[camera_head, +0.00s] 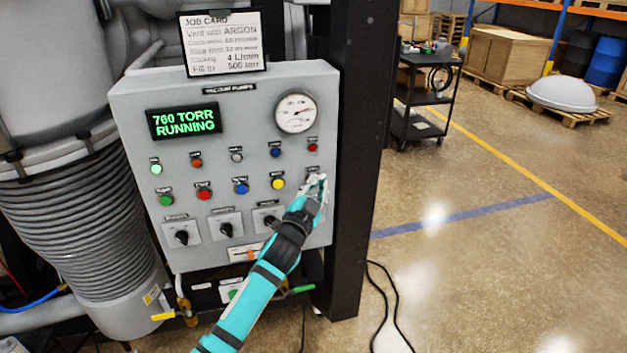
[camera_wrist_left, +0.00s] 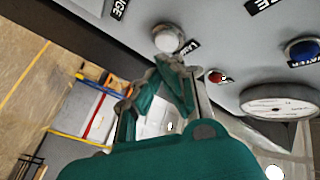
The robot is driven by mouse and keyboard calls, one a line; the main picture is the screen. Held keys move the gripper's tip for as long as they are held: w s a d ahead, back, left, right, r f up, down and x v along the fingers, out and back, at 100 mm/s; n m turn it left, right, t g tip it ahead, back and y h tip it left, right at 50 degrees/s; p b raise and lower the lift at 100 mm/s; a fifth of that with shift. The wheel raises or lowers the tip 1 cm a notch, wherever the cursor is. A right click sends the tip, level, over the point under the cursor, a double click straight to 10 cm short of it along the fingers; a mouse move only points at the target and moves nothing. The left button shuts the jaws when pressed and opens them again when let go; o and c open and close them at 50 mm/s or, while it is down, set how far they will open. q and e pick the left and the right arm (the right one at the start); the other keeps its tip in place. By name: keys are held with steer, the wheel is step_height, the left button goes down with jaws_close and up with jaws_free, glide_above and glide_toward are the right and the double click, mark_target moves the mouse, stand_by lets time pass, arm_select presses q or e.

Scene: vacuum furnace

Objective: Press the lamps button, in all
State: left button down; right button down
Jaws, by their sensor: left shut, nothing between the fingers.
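The grey control panel (camera_head: 235,100) carries rows of coloured buttons, a dial gauge and a green display reading 760 TORR RUNNING. My left gripper (camera_head: 316,187) is at the right end of the lower button row, and its fingers hide the button behind them. In the left wrist view, a whitish round button (camera_wrist_left: 168,40) shows beside a partly readable label that seems to start with LAM. The shut, empty fingertips of my left gripper (camera_wrist_left: 168,62) are right at this button's edge; I cannot tell whether they touch it. My right gripper is not in view.
A yellow button (camera_head: 278,184) is left of the gripper, and a red lamp (camera_head: 312,147) is above it. Black rotary switches (camera_head: 226,230) sit below. A dark post (camera_head: 357,150) stands right of the panel. The floor further right is open, with a black cart (camera_head: 425,100) behind.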

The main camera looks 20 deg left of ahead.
arm_select(q)
steer(key=shift+w+a, duration=0.1)
steer(key=shift+w, duration=0.05)
stand_by(0.7)
steer(key=shift+w+a, duration=0.15)
steer(key=shift+w, duration=0.1)
steer(key=shift+w+a, duration=0.2)
steer(key=shift+w, duration=0.05)
stand_by(0.9)
steer(key=shift+s+d, duration=0.45)
steer(key=shift+s, duration=0.2)
steer(key=s+d, duration=0.1)
steer(key=s, duration=0.1)
steer(key=s+d+p, duration=0.1)
steer(key=s, duration=0.1)
steer(key=shift+d, duration=0.4)
